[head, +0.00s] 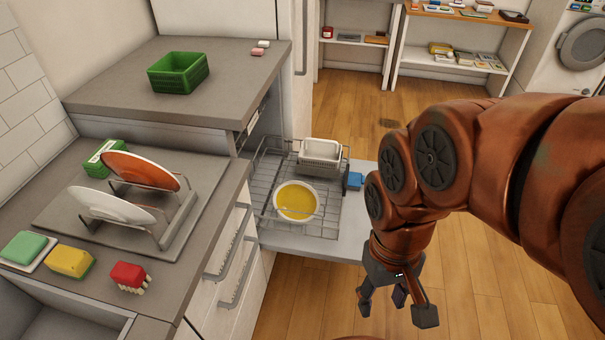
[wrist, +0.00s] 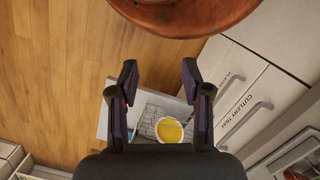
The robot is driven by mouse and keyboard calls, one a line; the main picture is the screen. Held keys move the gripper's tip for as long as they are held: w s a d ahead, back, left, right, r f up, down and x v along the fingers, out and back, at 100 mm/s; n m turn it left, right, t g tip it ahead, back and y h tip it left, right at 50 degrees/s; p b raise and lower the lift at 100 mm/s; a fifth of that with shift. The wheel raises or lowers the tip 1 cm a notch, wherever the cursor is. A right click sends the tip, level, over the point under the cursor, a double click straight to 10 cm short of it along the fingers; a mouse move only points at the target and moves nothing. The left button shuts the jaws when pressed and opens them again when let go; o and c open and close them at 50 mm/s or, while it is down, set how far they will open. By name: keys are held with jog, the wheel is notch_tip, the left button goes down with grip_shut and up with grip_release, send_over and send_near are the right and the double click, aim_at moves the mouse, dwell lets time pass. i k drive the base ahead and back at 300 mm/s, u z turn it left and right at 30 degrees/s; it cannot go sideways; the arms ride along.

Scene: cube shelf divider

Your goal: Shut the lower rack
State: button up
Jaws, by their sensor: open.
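The lower rack (head: 262,205) is a grey wire rack, pulled out of the dishwasher (head: 262,120) over its lowered door (head: 345,243). A white bowl with yellow contents (head: 296,201) and a white basket (head: 320,154) stand in the rack. A small blue item (head: 355,180) is at its right side. My gripper (head: 394,304) is open and empty, pointing down, in front and to the right of the rack and apart from it. In the wrist view my gripper (wrist: 158,70) has its fingers spread, with the rack (wrist: 150,124) and the bowl (wrist: 170,131) beyond.
The counter (head: 205,200) at left holds a dish stand with plates (head: 130,185), sponges and a red brush (head: 130,277). A green crate (head: 178,72) sits on the raised counter. Drawers with handles (head: 230,255) border the dishwasher. Wood floor (head: 480,270) is clear at right.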

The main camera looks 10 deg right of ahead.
aim_at(316, 171)
jog(key=u, duration=0.55)
jog(key=k, duration=1.3)
jog(key=z, duration=0.1)
jog(key=i, duration=0.6)
jog(key=z, duration=0.5)
jog(key=i, duration=1.15)
jog(key=u, duration=0.6)
